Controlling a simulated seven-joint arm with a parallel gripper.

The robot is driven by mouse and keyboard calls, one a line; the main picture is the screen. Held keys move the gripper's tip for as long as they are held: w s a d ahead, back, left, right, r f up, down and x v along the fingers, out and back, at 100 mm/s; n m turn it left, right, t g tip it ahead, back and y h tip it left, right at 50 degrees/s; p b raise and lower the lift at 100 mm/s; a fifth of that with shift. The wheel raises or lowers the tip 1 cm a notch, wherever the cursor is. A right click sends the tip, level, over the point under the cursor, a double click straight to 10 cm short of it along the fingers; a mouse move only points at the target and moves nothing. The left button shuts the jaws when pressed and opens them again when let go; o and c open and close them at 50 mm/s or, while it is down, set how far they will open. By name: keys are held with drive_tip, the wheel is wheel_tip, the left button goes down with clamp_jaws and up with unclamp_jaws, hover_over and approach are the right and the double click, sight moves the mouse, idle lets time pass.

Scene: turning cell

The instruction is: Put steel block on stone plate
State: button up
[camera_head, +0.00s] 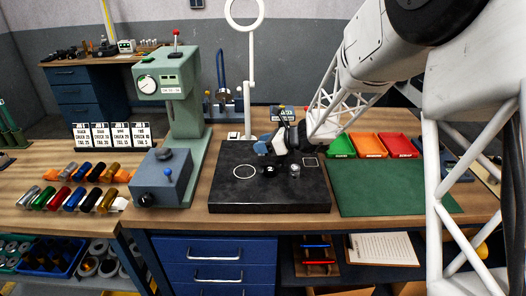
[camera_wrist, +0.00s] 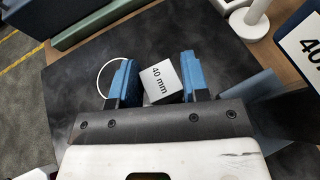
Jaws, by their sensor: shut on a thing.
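The steel block (camera_wrist: 158,84) is a pale grey block marked "40 mm". In the wrist view it sits between the two blue fingers of my gripper (camera_wrist: 155,78), which is shut on it. In the head view my gripper (camera_head: 270,146) is over the back part of the black stone plate (camera_head: 268,196), and I cannot make out the block there. The stone plate also fills much of the wrist view (camera_wrist: 60,90). A white ring mark (camera_head: 244,172) on the plate shows partly behind the left finger in the wrist view. The block's height above the plate is unclear.
A small metal cylinder (camera_head: 294,171) and a dark round piece (camera_head: 270,171) are on the plate near a square outline (camera_head: 310,162). The green gauge stand (camera_head: 186,115) rises to the left. A green mat (camera_head: 385,187) and coloured bins (camera_head: 369,145) lie right. The plate's front is clear.

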drive_tip(key=shift+f, duration=1.35)
drive_tip(key=o, duration=1.1)
drive_tip(key=shift+f, duration=0.15)
drive_tip(key=shift+o, duration=0.2)
drive_tip(key=shift+r, duration=0.2)
drive_tip(key=shift+v, duration=5.95)
drive_tip(key=shift+s, duration=0.1)
